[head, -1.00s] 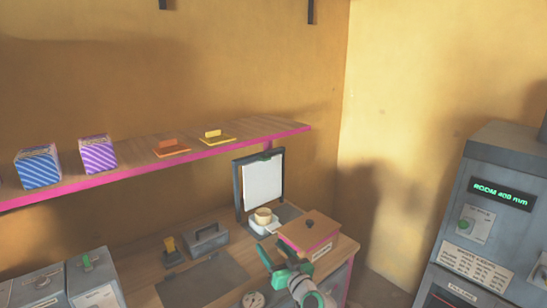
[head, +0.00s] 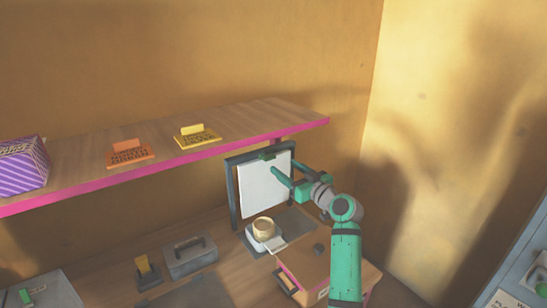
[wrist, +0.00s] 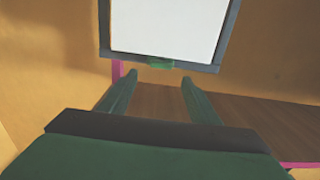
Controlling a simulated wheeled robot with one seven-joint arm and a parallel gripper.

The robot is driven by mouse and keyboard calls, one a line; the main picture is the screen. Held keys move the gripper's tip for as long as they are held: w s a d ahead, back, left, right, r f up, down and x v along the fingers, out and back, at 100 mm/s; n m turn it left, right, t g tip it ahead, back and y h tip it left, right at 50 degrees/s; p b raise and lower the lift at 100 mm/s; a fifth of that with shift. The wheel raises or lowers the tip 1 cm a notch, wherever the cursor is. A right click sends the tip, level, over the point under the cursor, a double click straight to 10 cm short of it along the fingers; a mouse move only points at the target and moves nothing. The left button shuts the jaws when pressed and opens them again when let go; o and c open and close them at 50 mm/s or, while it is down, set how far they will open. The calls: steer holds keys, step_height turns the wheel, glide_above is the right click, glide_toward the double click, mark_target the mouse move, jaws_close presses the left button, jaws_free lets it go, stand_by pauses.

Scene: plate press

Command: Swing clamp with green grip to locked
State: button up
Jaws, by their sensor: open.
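The clamp's green grip (head: 267,155) sits at the middle of the top edge of a dark upright frame (head: 233,195) holding a white sheet (head: 264,188). In the wrist view the green grip (wrist: 159,63) shows on the frame's edge, between and just beyond my fingertips. My gripper (head: 287,167) is open and empty, in front of the frame's upper right. The wrist view shows its two fingers (wrist: 160,77) spread apart, with no clear contact with the grip. Whether the clamp is locked cannot be told.
A pink-edged shelf (head: 240,118) with yellow (head: 197,136) and orange (head: 130,152) pieces runs beside the frame. Open air lies right of the frame, before the wall.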

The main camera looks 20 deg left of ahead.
mark_target(271, 158)
steer(key=x, duration=0.8)
steer(key=shift+a, duration=0.25)
steer(key=c, duration=1.1)
